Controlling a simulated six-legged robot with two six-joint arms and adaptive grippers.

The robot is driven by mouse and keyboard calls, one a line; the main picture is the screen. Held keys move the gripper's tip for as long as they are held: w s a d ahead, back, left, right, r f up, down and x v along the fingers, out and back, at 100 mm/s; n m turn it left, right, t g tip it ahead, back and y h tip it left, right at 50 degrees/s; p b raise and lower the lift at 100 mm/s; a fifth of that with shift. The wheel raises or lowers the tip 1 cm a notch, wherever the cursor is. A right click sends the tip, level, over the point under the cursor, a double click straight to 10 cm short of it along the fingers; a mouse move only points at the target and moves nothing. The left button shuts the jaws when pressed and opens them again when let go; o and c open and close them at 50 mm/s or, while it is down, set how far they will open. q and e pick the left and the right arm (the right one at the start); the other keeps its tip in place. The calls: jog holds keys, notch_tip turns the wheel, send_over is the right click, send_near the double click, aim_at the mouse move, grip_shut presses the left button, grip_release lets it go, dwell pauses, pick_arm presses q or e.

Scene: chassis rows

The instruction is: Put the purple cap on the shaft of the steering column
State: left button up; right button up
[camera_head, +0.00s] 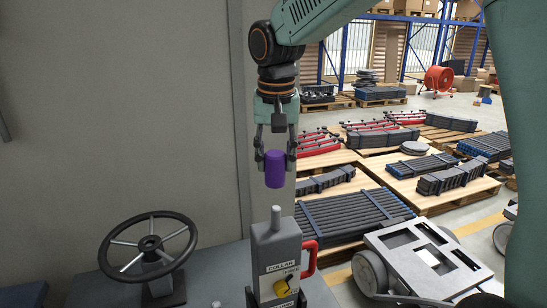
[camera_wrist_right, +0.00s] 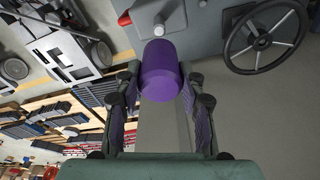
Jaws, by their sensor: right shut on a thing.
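The purple cap (camera_head: 275,170) is a short cylinder held upright between the fingers of my right gripper (camera_head: 275,160). The gripper points down and is shut on the cap. The steering column (camera_head: 276,255) is a grey block with labels, a yellow part and a red handle at its side. Its light grey shaft (camera_head: 276,217) stands up from the top, bare, below the cap with a gap between them. In the right wrist view the cap (camera_wrist_right: 160,72) sits between the fingers, and the shaft (camera_wrist_right: 159,30) shows beyond it. My left gripper is not in view.
A black steering wheel (camera_head: 150,245) stands left of the column on the grey table (camera_head: 220,262). A grey wall rises behind. A grey wheeled chassis (camera_head: 420,255) stands on the floor at right, with pallets of bars (camera_head: 355,215) behind it.

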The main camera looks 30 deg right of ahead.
aim_at(276, 177)
jog(key=shift+s+a+f, duration=0.1)
jog(key=shift+s+a, duration=0.15)
jog(key=shift+s, duration=0.15)
jog(key=shift+a+f, duration=0.1)
jog(key=shift+f, duration=0.1)
jog(key=shift+w+d+f, duration=0.1)
jog(key=shift+d+f, duration=0.1)
jog(key=shift+f, duration=0.55)
jog(key=shift+d+f, duration=0.2)
jog(key=shift+f, duration=0.55)
jog(key=shift+w+a+f, duration=0.1)
jog(key=shift+a+f, duration=0.05)
jog(key=shift+f, duration=0.25)
jog(key=shift+a, duration=0.2)
jog(key=shift+s+d, duration=0.1)
jog(key=shift+s, duration=0.1)
jog(key=shift+d, duration=0.2)
jog(key=shift+w, duration=0.1)
